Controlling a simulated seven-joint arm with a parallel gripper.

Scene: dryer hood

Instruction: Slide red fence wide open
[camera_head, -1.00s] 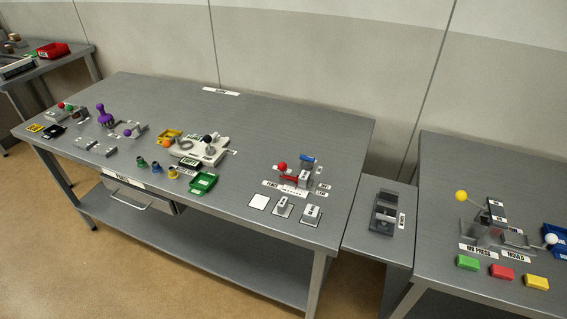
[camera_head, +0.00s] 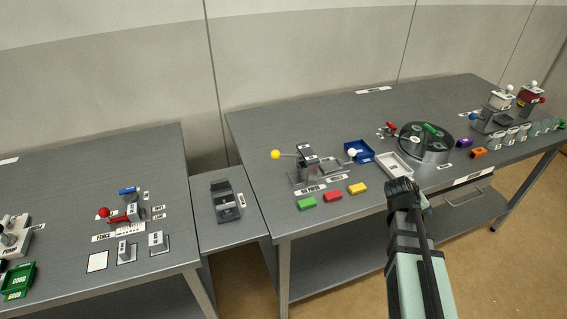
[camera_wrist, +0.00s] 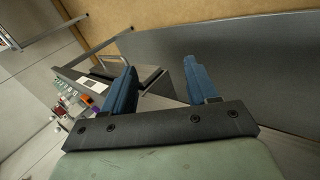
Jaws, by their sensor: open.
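The red fence (camera_head: 119,220) is a small red piece at the front right of the left table, on a small fixture behind a label that seems to read FENCE. A red ball knob (camera_head: 104,212) stands at its left end and a blue handle (camera_head: 129,190) sits behind it. How far the fence is slid cannot be told at this size. My gripper (camera_head: 402,186) is in front of the right table, far to the right of the fence. In the wrist view my gripper (camera_wrist: 166,85) has its two blue fingers apart with nothing between them.
Two grey blocks on pale plates (camera_head: 126,252) and a white square (camera_head: 97,262) lie in front of the fence. A lower stand with a grey device (camera_head: 225,203) fills the gap between tables. A press with a yellow knob (camera_head: 276,155) and coloured blocks are on the right table.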

